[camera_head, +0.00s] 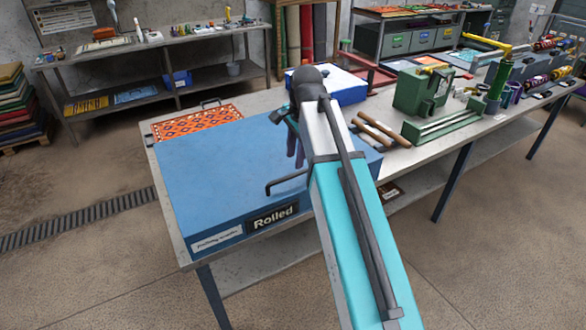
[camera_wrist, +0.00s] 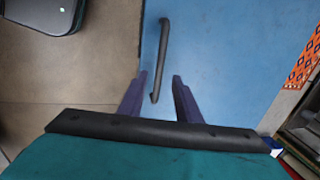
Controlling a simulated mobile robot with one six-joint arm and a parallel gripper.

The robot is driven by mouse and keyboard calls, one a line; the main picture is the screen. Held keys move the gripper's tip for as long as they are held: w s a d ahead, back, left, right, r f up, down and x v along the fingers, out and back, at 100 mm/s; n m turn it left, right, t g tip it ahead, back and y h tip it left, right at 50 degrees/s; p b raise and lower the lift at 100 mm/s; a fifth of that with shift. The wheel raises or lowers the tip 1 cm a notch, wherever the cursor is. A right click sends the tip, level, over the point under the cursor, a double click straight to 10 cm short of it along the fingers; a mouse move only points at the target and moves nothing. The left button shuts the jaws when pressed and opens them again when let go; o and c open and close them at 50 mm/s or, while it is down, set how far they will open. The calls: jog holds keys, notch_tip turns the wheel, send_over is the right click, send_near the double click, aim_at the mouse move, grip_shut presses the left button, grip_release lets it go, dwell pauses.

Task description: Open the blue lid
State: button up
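The blue lid (camera_head: 215,170) is the wide flat top of a blue box on the metal workbench, and it looks closed. Its front carries a black "Rolled" label (camera_head: 273,217). A dark bar handle (camera_head: 284,183) stands at the lid's front edge, partly hidden by my arm. My gripper (camera_head: 296,160) points down above the lid, just behind the handle in the head view. In the wrist view, my gripper (camera_wrist: 159,78) has two purple fingers apart with nothing gripped. The handle (camera_wrist: 163,50) runs up from between the fingers over the blue lid (camera_wrist: 235,60). Contact cannot be told.
An orange patterned panel (camera_head: 195,123) lies behind the lid. Wooden-handled tools (camera_head: 380,130) and a green machine (camera_head: 422,92) stand to the right. A blue-and-white box (camera_head: 340,85) is behind my arm. The floor in front of the bench is clear.

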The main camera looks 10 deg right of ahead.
aim_at(293, 174)
jog(key=shift+w+a+f+p, duration=0.1)
jog(key=shift+w+f+p, duration=0.15)
jog(key=shift+f, duration=0.85)
jog(key=shift+w+a+f+p, duration=0.1)
jog(key=shift+w+f+p, duration=0.15)
jog(key=shift+f, duration=0.9)
jog(key=shift+w+f+p, duration=0.15)
jog(key=shift+f+p, duration=0.1)
jog(key=shift+f, duration=0.85)
grip_shut()
